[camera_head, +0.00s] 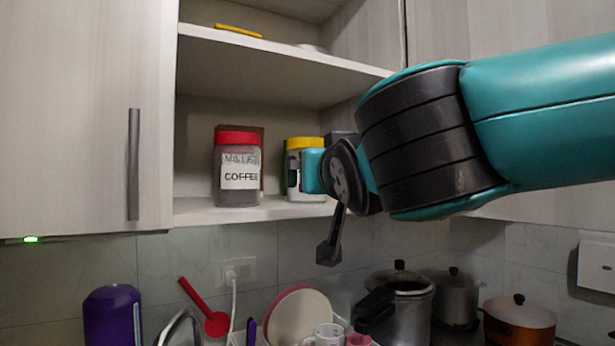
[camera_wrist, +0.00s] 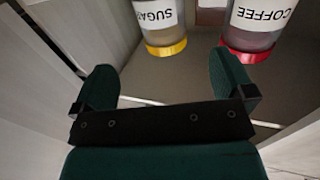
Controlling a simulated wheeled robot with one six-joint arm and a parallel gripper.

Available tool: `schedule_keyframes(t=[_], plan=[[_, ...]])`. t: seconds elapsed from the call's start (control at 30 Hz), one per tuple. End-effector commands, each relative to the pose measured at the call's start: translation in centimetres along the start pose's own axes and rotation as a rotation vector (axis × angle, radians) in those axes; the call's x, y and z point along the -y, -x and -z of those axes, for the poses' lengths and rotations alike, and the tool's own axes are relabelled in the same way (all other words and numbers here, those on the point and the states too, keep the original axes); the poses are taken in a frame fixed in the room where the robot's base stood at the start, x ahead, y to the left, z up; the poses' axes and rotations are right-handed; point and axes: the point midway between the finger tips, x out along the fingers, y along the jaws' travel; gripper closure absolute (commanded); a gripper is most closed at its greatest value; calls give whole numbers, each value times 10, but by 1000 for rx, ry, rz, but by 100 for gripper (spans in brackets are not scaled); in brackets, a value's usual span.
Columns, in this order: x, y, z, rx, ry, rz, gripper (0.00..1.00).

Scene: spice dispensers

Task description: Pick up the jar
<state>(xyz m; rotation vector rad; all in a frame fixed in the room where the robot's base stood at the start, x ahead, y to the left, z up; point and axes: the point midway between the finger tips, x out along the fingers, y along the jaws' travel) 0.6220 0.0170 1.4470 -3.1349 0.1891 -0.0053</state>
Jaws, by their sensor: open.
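A jar with a red lid and a white label reading COFFEE (camera_head: 239,178) stands upright on the lower cabinet shelf. A yellow-lidded jar (camera_head: 295,160) stands to its right, partly hidden by my gripper (camera_head: 316,172). In the upside-down wrist view, the coffee jar (camera_wrist: 255,38) is at upper right, beyond the right finger. The yellow-lidded jar, labelled SUGAR (camera_wrist: 160,28), is at top centre, beyond the gap between the fingers. My gripper (camera_wrist: 163,62) is open and empty, with its fingers apart from both jars.
The shelf (camera_head: 225,213) has an upper shelf (camera_head: 270,62) above it. A cabinet door with a handle (camera_head: 133,165) is at left. Below are a purple container (camera_head: 112,315), a red ladle (camera_head: 205,310), plates (camera_head: 298,315) and several pots, including an orange one (camera_head: 520,322).

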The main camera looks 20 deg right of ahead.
Motion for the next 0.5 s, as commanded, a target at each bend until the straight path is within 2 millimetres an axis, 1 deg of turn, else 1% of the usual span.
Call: schedule_keyframes(t=[0.03,0.1,0.3,0.4,0.5], plan=[[-2,-14,6,2,4,-10,0],[-2,-30,6,3,4,-8,0],[-2,-72,4,5,2,-6,0],[-1,-85,2,4,2,-4,0],[-1,-91,1,3,1,-1,0]])
